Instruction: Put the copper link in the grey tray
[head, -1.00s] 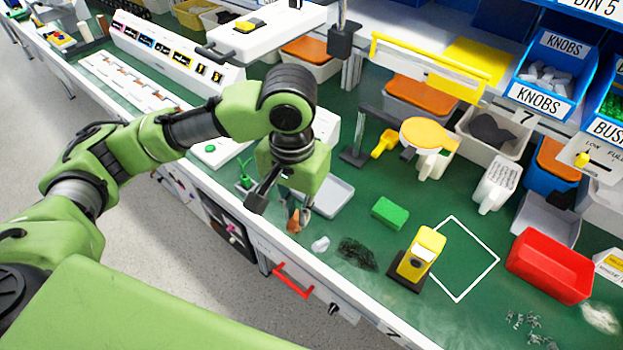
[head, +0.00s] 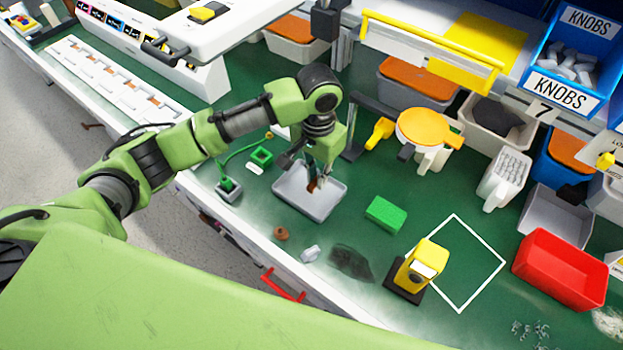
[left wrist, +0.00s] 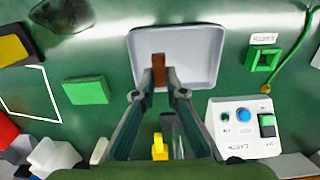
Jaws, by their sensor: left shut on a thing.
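The copper link (left wrist: 159,68) is a small brown-copper piece between the fingertips of my left gripper (left wrist: 166,92). In the head view the link (head: 313,186) shows just below my left gripper (head: 318,180), which is shut on it. The grey tray (head: 290,203) is shallow and lies on the green bench; it also shows in the left wrist view (left wrist: 205,45). The gripper and link are over the tray's inside. I cannot tell whether the link touches the tray floor. My right gripper is not in view.
A small brown round object (head: 281,233) lies by the bench's front edge. A green block (head: 385,214) lies right of the tray. A yellow device (head: 421,262) and a red bin (head: 562,268) stand further right. A control box (left wrist: 243,125) is close to the tray.

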